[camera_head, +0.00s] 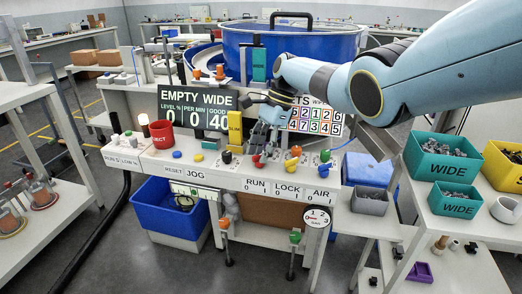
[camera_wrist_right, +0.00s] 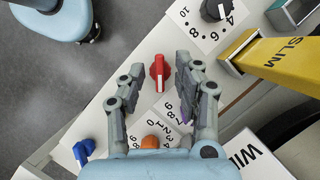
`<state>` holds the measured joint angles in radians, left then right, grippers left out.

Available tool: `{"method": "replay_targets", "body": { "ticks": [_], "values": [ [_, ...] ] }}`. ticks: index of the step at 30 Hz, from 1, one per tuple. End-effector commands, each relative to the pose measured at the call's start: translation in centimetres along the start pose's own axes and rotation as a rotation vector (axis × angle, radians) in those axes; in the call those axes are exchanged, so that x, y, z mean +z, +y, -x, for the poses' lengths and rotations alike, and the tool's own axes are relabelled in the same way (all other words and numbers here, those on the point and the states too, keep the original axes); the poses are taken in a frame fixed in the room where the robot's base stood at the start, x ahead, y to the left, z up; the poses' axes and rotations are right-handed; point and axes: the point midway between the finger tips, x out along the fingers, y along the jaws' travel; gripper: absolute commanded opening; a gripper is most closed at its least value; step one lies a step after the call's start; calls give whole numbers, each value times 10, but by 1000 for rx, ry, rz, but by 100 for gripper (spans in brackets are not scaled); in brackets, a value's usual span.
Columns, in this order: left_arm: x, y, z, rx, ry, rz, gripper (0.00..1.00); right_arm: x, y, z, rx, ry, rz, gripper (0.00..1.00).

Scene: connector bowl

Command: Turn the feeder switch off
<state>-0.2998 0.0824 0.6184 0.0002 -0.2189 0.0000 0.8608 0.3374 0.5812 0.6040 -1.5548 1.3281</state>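A red switch knob (camera_head: 258,161) stands on the white front panel (camera_head: 225,173) above the RUN 0 1 label (camera_head: 262,187). My right gripper (camera_head: 263,140) reaches down over it from behind. In the right wrist view the red knob (camera_wrist_right: 157,72) shows a white mark and lies between the two parted fingers of my right gripper (camera_wrist_right: 160,66), nearer the left one. I see no clear contact, and the height of the fingertips above it is hard to tell. I cannot tell which label the knob points at.
Close by are a yellow SLIM chute (camera_head: 235,128), orange (camera_wrist_right: 150,142) and blue (camera_wrist_right: 84,150) knobs and a black dial (camera_wrist_right: 213,10). A red cup (camera_head: 162,134) stands on the panel's left. A big blue bowl (camera_head: 290,45) stands behind; bins (camera_head: 440,166) of parts are at right.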

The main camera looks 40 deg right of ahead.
Motion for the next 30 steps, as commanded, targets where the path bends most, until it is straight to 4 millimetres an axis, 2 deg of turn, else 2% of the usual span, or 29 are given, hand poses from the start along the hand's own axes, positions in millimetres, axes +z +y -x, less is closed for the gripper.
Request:
{"method": "replay_targets", "body": {
  "ticks": [5,12,18,23,30],
  "values": [
    [0,1,0,1,0,0,40,-1,-1,20,-4,1,1,33],
    [0,2,0,2,0,1,40,-1,-1,74,-4,2,0,33],
    [0,2,0,2,0,1,40,0,-1,108,-2,1,1,33],
    [0,2,0,2,0,1,40,0,0,118,1,0,0,33],
    [0,2,0,2,0,1,40,0,0,119,1,0,0,33]
  ]
}}
